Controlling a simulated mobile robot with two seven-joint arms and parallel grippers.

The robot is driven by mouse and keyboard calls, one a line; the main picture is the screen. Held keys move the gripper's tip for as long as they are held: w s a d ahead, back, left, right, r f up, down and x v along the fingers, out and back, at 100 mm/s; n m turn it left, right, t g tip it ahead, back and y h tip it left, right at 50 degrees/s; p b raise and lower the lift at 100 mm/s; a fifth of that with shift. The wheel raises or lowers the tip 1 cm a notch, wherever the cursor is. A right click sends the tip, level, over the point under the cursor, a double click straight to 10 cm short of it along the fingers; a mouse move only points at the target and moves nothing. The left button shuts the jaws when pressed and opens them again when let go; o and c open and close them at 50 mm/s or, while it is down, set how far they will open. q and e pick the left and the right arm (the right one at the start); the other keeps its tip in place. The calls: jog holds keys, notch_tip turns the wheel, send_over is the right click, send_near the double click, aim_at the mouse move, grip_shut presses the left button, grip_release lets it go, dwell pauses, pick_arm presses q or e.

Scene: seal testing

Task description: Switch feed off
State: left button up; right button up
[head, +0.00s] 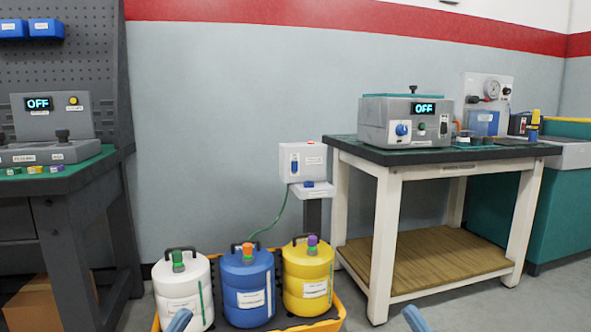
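No control here has a label I can read as feed. A white box (302,162) stands on a dark post behind the drums, with a blue part (294,163) and a small red mark on its front. A green hose (276,222) runs from it toward the blue drum. A grey bench machine (406,122) with a blue knob (402,130) shows OFF on its display (424,108). A grey console (52,116) at left also shows OFF. Only small blue tips of my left arm (180,321) and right arm (415,318) show; finger opening is not visible.
White (182,292), blue (247,285) and yellow (307,280) drums stand in a yellow tray (336,318) in front of the white box. A white-legged bench (385,235) stands right, a dark bench (75,215) left. A gauge panel (490,95) is at the back right.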

pick_arm(q)
grip_shut()
jog(key=shift+r, duration=0.1)
dwell(1.3)
